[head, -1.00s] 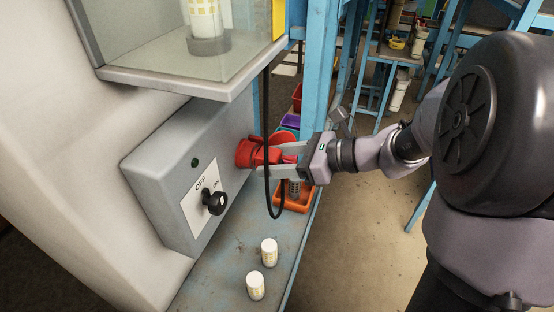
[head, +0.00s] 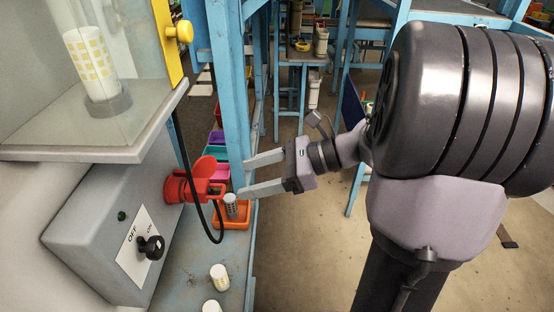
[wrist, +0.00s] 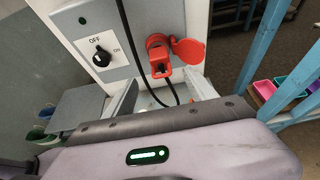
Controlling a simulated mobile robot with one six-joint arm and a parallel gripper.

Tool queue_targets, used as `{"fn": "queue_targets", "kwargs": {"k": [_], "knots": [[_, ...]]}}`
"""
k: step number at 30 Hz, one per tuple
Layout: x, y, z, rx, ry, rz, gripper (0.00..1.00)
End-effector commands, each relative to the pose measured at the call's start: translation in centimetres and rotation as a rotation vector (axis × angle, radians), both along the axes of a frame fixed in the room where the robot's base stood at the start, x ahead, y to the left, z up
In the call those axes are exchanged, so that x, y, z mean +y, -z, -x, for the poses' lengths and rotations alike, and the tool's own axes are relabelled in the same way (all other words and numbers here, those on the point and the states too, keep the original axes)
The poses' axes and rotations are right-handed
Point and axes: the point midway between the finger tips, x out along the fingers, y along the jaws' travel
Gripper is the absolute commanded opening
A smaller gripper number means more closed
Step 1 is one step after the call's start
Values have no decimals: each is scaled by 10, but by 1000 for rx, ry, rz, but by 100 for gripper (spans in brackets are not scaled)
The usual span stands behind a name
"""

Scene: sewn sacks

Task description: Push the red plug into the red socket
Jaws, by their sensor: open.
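The red socket (head: 175,188) sits on the side of the grey switch box, with its round red lid swung open. The red plug (head: 207,187) is at the socket's mouth, in line with it, and a black cable hangs from it. In the wrist view the plug (wrist: 161,69) sits against the red socket (wrist: 157,43); how deep it is cannot be told. My gripper (head: 243,178) is open and empty, to the right of the plug and apart from it.
The grey box (head: 90,235) carries a black knob (head: 152,247) on an OFF/ON plate and a dark lamp. White-and-yellow cylinders (head: 219,277) stand on the blue bench. A blue post (head: 228,90) rises behind my gripper. Coloured bins lie beyond; an orange tray (head: 236,214) is near.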

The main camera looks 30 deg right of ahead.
Motion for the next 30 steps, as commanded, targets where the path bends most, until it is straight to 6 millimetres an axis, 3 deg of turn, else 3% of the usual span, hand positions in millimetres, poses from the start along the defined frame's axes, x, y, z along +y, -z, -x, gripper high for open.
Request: {"fn": "queue_targets", "kwargs": {"k": [3, 9, 25, 28, 30], "knots": [[-20, -13, 13, 0, 4, -1, 65], [-38, -20, 27, 0, 1, 0, 65], [-40, -20, 30, 0, -3, 3, 65], [-15, -18, 35, -6, -90, 94, 65], [26, -12, 49, -36, -261, 282, 65]]}}
